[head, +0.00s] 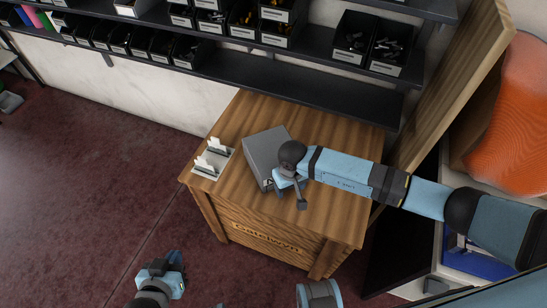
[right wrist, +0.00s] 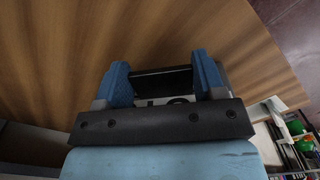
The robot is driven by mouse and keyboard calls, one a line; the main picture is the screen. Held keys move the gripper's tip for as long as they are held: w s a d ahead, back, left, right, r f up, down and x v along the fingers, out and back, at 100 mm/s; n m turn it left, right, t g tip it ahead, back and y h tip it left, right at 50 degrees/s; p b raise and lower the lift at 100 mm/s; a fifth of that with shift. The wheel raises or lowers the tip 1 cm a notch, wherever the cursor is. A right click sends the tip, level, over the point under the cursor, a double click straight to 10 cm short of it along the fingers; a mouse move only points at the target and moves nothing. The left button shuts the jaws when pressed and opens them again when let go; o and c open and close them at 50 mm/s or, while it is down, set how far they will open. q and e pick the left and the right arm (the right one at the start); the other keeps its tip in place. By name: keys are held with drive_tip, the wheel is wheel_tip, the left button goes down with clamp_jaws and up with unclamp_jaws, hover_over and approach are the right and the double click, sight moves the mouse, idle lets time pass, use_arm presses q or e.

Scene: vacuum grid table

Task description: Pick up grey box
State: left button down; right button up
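The grey box (head: 262,150) sits on the wooden table (head: 340,210), left of its middle. My right gripper (head: 284,188) is low at the box's near right side, partly covering it. In the right wrist view my right gripper (right wrist: 164,80) has its two blue fingers wide apart. A dark edge (right wrist: 160,82) and a pale lettered patch show between them. I cannot tell whether the fingers touch the box. My left gripper (head: 164,272) is low at the left, over the floor and away from the table; its finger opening is unclear.
A light plate with white upright pieces (head: 213,158) lies left of the box. Dark shelves with several bins (head: 380,50) are behind the table. A wooden panel (head: 455,85) and an orange object (head: 510,120) stand at the right. The table's near right part is clear.

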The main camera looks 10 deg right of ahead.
drive_tip(key=shift+r, duration=0.1)
drive_tip(key=shift+c, duration=0.7)
drive_tip(key=shift+w, duration=0.1)
